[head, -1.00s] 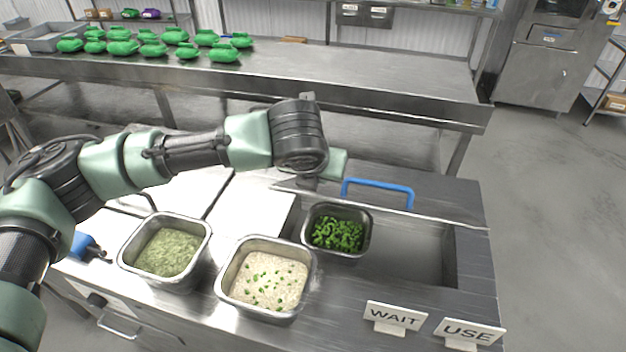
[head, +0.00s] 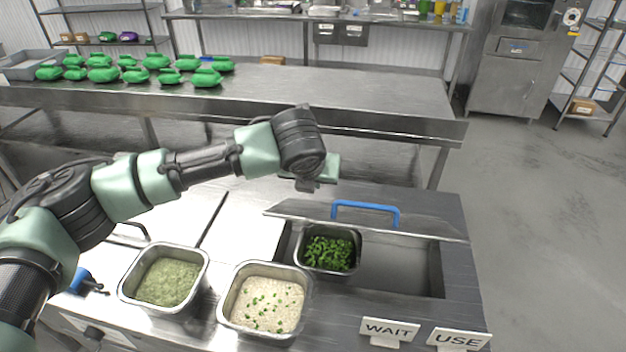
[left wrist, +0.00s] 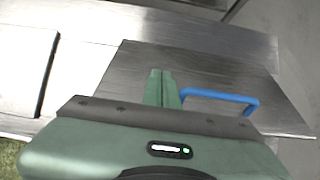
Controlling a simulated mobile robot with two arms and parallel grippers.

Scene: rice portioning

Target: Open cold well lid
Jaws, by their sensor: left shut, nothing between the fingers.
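The cold well lid (head: 300,211) is a brushed metal plate with a blue handle (head: 366,206). It sits at the back of the well opening (head: 405,265) and looks tilted, leaving the front of the well uncovered. My left gripper (head: 331,168) is above and behind the handle's left end, apart from it. In the left wrist view its green fingers (left wrist: 160,88) are together and empty, just left of the blue handle (left wrist: 222,96), with the lid plate (left wrist: 200,65) beyond. My right gripper is not in view.
A pan of chopped greens (head: 329,252) sits in the well's left end. A rice pan (head: 265,300) and a pale green pan (head: 165,279) stand in front. WAIT (head: 389,331) and USE (head: 458,340) signs stand front right. A steel table (head: 330,100) with green containers is behind.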

